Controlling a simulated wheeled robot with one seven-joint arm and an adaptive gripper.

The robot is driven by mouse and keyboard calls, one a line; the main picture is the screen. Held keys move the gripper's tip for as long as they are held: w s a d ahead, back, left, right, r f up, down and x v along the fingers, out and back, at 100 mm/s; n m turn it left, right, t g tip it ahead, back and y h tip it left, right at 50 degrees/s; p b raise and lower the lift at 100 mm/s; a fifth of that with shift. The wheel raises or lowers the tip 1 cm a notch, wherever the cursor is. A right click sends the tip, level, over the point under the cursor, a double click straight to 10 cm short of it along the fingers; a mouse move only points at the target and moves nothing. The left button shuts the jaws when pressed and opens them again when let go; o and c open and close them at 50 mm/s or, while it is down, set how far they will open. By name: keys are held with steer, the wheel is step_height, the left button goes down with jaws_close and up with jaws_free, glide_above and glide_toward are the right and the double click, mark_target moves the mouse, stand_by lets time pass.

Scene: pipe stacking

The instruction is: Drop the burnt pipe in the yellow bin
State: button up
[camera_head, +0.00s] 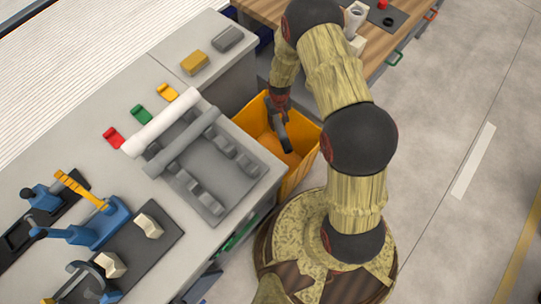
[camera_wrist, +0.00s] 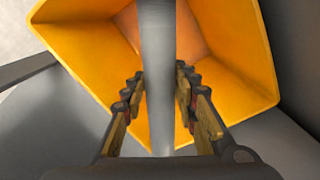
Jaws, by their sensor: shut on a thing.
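My gripper (camera_head: 277,111) is over the yellow bin (camera_head: 302,172), with its fingers on both sides of a grey pipe (camera_head: 280,134). The pipe looks dark in the head view and plain grey in the wrist view (camera_wrist: 157,60); I see no clear burn marks. It hangs tilted over the bin's open top, with the orange-yellow inside behind it. In the wrist view, the bin's walls (camera_wrist: 243,45) surround the pipe's far part, and the gripper (camera_wrist: 160,88) is shut on the pipe. Whether the pipe touches the bin cannot be told.
A white pipe (camera_head: 160,122) and a grey pipe (camera_head: 182,143) lie on a grey rack (camera_head: 207,200) on the bench left of the bin. Red, green and yellow holders (camera_head: 141,114) stand behind them. A wooden table (camera_head: 400,42) is behind the bin; the right floor is clear.

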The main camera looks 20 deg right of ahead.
steer(key=shift+f, duration=0.3)
steer(key=o, duration=1.2)
steer(key=shift+o, duration=0.6)
step_height(320, 180, up, 12)
